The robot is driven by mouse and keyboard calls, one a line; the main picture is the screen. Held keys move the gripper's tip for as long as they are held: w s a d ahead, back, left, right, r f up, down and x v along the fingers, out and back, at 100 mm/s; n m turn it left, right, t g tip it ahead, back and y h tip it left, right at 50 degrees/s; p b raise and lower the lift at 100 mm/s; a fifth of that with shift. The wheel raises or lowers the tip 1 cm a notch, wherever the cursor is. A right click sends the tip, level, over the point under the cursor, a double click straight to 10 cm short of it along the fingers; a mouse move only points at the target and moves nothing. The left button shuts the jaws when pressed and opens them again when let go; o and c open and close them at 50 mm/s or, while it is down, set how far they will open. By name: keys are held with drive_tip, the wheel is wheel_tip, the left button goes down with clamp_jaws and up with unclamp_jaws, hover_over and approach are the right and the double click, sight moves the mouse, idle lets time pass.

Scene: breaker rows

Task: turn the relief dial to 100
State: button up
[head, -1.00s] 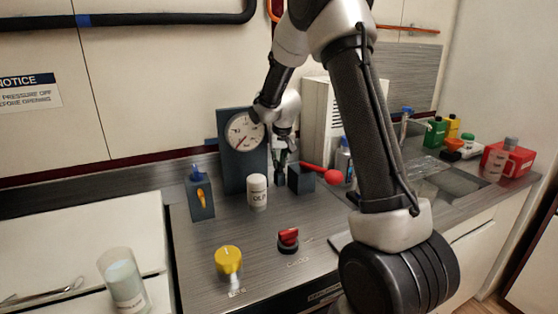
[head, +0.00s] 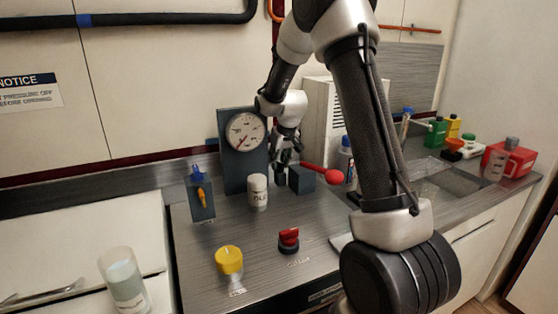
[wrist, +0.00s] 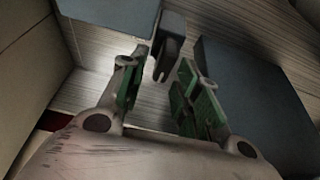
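A round white gauge (head: 244,132) with a red needle is mounted on an upright dark block (head: 233,175) at the back of the counter. The needle points to the lower left; its numbers are too small to read. A yellow knob (head: 229,259) and a red knob (head: 289,239) stand near the front, with labels I cannot read. I cannot tell which part is the relief dial. My gripper (head: 283,174) is low beside the gauge block. In the wrist view its green-padded fingers (wrist: 158,95) are apart, with a small dark forked part (wrist: 168,48) just beyond them.
A dark box (head: 302,180) with a red-ended lever (head: 331,175) is close right of my gripper. A white canister (head: 258,191) stands in front. A dark block with an orange lever (head: 201,196) is at left. Bottles and a red container (head: 508,160) are far right.

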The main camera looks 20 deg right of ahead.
drive_tip(key=v, duration=1.2)
idle(0.3)
drive_tip(key=s+f+g, duration=0.2)
drive_tip(key=s+f, duration=0.1)
drive_tip(key=s, duration=0.4)
drive_tip(key=s+a+r+t, duration=0.1)
drive_tip(key=s+r, duration=0.3)
drive_tip(key=s, duration=1)
drive_tip(key=s+a+r+t, duration=0.1)
drive_tip(key=s+r, duration=0.3)
drive_tip(key=s, duration=1)
drive_tip(key=shift+s+a, duration=0.15)
drive_tip(key=shift+s, duration=0.2)
